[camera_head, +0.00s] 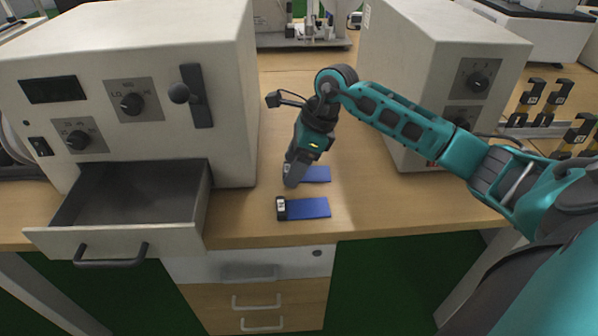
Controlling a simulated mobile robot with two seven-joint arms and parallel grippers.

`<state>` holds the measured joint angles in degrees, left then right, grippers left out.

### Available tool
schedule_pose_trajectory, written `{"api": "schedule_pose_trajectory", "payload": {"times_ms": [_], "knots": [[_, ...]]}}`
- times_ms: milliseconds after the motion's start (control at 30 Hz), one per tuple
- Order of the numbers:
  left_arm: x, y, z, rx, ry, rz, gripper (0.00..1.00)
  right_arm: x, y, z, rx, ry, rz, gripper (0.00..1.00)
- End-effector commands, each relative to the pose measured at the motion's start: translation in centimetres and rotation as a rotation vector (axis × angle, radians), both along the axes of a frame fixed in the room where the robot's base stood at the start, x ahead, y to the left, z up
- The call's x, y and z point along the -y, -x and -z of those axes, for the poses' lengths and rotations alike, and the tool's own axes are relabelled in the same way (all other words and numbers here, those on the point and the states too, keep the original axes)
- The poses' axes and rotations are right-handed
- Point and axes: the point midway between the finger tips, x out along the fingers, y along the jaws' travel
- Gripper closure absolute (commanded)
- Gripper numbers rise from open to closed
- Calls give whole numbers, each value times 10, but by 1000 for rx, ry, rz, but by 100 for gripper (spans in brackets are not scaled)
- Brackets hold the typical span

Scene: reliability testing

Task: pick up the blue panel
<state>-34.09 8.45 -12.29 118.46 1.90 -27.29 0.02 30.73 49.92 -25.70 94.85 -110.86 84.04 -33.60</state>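Two flat blue panels lie on the wooden table between two machines. The nearer blue panel (308,208) lies near the table's front edge, with a dark and white piece at its left end. The farther blue panel (317,174) lies just behind it, its left end hidden by my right gripper. My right gripper (291,178) points down at that left end; whether its fingers touch or grip the panel, I cannot tell. My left gripper is not in view.
A beige machine (150,80) with knobs and a lever stands on the left, its drawer (115,235) pulled open. Another beige machine (440,60) stands on the right, behind my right arm. Below the table is a drawer cabinet (255,295). Bare table lies right of the panels.

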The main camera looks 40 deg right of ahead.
Motion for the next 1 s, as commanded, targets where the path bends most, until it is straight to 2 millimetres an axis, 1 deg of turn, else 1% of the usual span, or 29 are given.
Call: {"api": "schedule_pose_trajectory", "payload": {"times_ms": [33, 400, 500, 767, 867, 967, 1000], "knots": [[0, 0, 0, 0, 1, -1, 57, 0, 0, 0, 0, 0, 0, 34], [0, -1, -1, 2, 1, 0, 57, 0, 0, 0, 0, 0, 0, 70], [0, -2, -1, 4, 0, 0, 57, 0, 0, 0, 0, 0, 0, 77], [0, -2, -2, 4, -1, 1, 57, 0, 0, -2, 1, 1, 0, 77], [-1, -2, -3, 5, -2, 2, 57, 1, 0, -8, 2, 1, 0, 77], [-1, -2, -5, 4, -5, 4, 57, 1, -1, -20, 3, 2, 0, 77], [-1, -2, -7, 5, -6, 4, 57, 1, -1, -27, 4, 2, 1, 77]]}}
